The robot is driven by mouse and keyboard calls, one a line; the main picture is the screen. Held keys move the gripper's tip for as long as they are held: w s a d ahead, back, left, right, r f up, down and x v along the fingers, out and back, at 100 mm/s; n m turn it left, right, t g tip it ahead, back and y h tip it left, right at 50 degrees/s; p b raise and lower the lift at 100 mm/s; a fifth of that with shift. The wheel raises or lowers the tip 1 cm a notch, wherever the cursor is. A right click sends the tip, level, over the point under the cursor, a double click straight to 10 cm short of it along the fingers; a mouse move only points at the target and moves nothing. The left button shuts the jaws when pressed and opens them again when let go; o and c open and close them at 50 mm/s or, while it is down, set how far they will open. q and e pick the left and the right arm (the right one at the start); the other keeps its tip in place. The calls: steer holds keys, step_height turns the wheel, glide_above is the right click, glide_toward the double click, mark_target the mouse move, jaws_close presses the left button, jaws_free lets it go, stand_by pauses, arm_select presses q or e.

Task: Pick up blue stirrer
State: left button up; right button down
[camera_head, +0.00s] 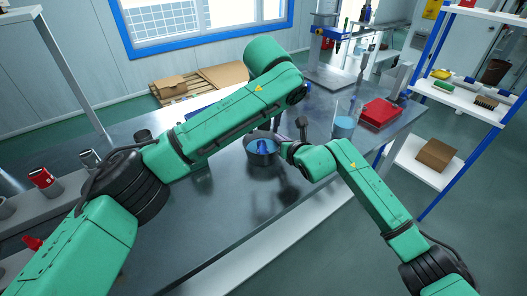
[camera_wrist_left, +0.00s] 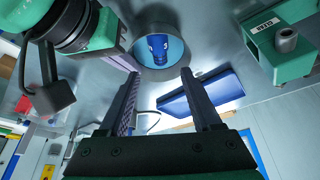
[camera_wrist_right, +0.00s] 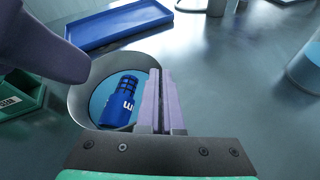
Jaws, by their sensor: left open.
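The blue stirrer, a short blue cylinder with white lettering, lies inside a round grey metal pot (camera_head: 250,158) on the bench. In the left wrist view the stirrer (camera_wrist_left: 158,46) shows inside the pot beyond my open, empty left gripper (camera_wrist_left: 160,73). In the right wrist view the stirrer (camera_wrist_right: 122,101) leans against the pot's blue inside. My right gripper (camera_wrist_right: 160,75) has its fingers together beside the pot's rim; whether they touch or pinch the rim I cannot tell.
A blue tray (camera_wrist_right: 118,22) lies behind the pot. A beaker of blue liquid (camera_head: 344,124) and a red box (camera_head: 380,112) stand to the right. A green device (camera_wrist_left: 282,45) is near the pot. The bench front is clear.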

mark_target(263, 149)
arm_select(q)
steer(key=shift+w+f, duration=0.1)
steer(key=shift+f, duration=0.25)
steer(key=x, duration=1.1)
steer(key=shift+d+f, duration=0.15)
jaws_close()
